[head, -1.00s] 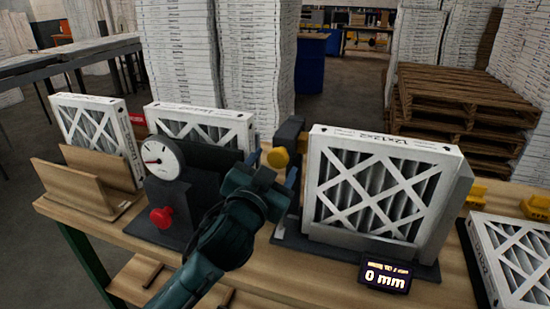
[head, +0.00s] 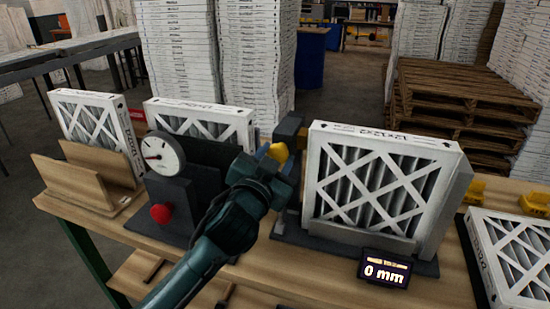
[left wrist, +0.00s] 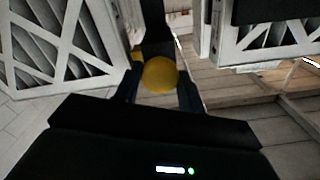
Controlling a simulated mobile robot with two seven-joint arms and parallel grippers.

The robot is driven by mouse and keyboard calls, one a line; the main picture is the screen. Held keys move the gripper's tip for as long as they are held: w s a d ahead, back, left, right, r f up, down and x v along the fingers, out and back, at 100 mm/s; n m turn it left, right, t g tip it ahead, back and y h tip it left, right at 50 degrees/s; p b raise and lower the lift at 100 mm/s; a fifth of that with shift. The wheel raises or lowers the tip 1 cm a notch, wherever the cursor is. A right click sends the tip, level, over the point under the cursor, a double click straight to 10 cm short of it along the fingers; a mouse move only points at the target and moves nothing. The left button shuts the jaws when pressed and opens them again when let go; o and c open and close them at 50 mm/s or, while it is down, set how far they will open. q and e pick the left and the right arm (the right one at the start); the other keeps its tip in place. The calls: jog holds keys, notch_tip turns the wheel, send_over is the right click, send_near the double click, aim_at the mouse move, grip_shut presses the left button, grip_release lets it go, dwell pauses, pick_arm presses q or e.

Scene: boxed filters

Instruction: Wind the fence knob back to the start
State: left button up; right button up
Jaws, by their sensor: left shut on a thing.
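The yellow knob (head: 277,152) is at the left end of the dark fence fixture (head: 288,128) on the bench. My left gripper (head: 270,166) is at the knob and hides part of it. In the left wrist view the yellow knob (left wrist: 160,74) sits between the two dark fingers, and the gripper is shut on it. A boxed filter (head: 378,185) stands upright in the fixture to the right. The small display (head: 384,272) in front of it reads 0 mm. My right gripper is not in view.
A dial gauge (head: 163,154) and a red knob (head: 160,213) are on a dark stand left of my arm. A wooden holder (head: 80,187) with a filter is further left. Another filter (head: 512,256) lies at the right. Pallets (head: 463,105) are stacked behind.

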pick_arm(q)
jog(key=shift+n, duration=0.7)
jog(key=shift+c, duration=0.3)
jog(key=n, duration=0.3)
jog(key=o, duration=1)
jog(key=shift+c, duration=0.2)
jog(key=b+v, duration=0.2)
jog(key=v, duration=1.1)
jog(key=shift+s, duration=0.1)
